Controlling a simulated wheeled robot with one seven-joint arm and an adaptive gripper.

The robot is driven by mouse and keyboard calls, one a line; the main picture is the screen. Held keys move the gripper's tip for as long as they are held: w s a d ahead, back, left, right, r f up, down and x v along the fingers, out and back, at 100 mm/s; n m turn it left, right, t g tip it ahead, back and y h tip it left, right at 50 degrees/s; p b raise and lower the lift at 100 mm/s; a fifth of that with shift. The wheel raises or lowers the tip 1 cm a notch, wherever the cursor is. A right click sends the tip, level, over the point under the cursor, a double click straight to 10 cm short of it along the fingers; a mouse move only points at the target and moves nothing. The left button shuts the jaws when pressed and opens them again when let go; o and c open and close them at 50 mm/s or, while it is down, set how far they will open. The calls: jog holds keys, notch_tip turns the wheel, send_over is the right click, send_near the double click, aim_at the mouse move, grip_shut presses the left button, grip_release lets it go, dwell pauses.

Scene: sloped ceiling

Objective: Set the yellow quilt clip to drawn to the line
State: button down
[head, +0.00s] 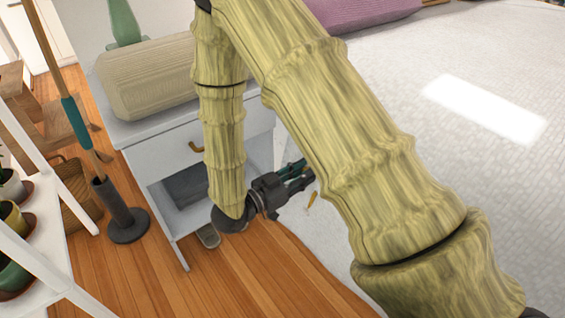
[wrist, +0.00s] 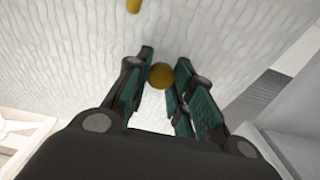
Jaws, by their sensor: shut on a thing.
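In the wrist view a round, dull yellow knob (wrist: 160,75), which looks like the quilt clip, sits between the fingertips of my gripper (wrist: 162,80). The fingers have teal pads and are shut on it, against the white quilt (wrist: 230,40). A second small yellow piece (wrist: 133,5) shows at the top edge, apart from the fingers. In the head view my gripper (head: 304,173) is at the side of the bed, and the held knob cannot be made out. A small yellow piece (head: 312,203) shows on the quilt just below the fingertips. I cannot make out a line.
A white nightstand (head: 160,165) with an open shelf stands left of my gripper, close to the bed. A beige cylinder (head: 148,78) lies on its top. A dark stand (head: 125,215) and a white plant shelf (head: 50,250) are farther left. Bare wooden floor (head: 260,275) lies below.

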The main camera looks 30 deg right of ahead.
jog(key=shift+s+f, duration=0.2)
jog(key=shift+s, duration=0.15)
jog(key=c, duration=1.2)
grip_release()
jog(key=shift+d+r, duration=0.1)
jog(key=shift+c, duration=0.2)
jog(key=s+a, duration=0.2)
jog(key=a, duration=1)
jog(key=shift+s, duration=0.1)
